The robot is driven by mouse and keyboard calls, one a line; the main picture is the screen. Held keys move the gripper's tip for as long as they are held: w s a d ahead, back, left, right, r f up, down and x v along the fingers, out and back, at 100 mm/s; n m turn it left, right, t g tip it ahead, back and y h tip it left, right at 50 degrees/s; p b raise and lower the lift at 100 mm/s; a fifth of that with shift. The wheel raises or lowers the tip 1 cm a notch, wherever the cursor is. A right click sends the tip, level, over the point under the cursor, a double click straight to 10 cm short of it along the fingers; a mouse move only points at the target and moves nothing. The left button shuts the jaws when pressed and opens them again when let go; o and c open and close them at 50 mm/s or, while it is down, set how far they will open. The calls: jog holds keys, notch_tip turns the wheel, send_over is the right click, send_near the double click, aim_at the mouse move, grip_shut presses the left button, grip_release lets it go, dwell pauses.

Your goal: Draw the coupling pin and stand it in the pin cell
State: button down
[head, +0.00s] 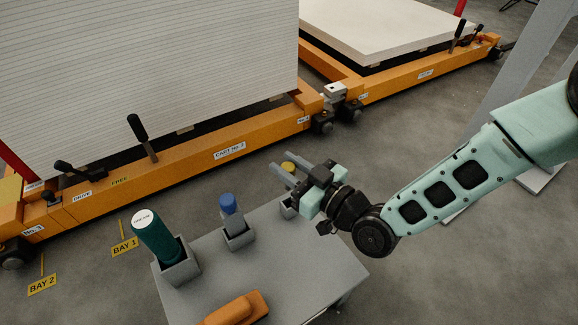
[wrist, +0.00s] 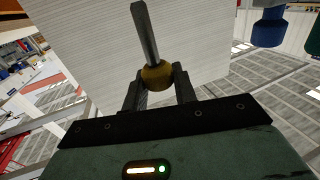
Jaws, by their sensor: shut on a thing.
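The coupling pin shows in the wrist view as a grey steel shank with a round yellow knob (wrist: 157,76). My gripper (wrist: 158,82) is shut on the knob, and the shank stands out beyond the fingers. In the head view my gripper (head: 281,173) is over the far edge of the grey table, with the yellow knob (head: 288,166) between its fingers. A small grey cell (head: 288,208), seemingly the pin cell, is just below my gripper and partly hidden by it.
On the grey table (head: 290,265) a blue-topped item (head: 229,204) and a green grease can (head: 157,240) stand in grey holders. An orange object (head: 237,308) lies at the front. Behind are orange carts (head: 200,158) with white stacks, joined at a coupling (head: 335,93).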

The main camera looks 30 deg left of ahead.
aim_at(290, 189)
jog(key=shift+d, duration=0.1)
jog(key=shift+f+b, duration=1.3)
jog(key=shift+f, duration=0.7)
jog(key=shift+f, duration=0.15)
jog(key=shift+f+b, duration=1.1)
jog(key=shift+f, duration=0.35)
jog(key=c, duration=1)
grip_release()
jog(key=shift+c, duration=0.2)
jog(key=s+d+p, duration=0.1)
jog(key=d+p, duration=0.2)
jog(key=d, duration=0.5)
jog(key=s+d+p, duration=0.2)
jog(key=d+p, duration=0.2)
jog(key=d, duration=0.5)
jog(key=shift+s, duration=0.25)
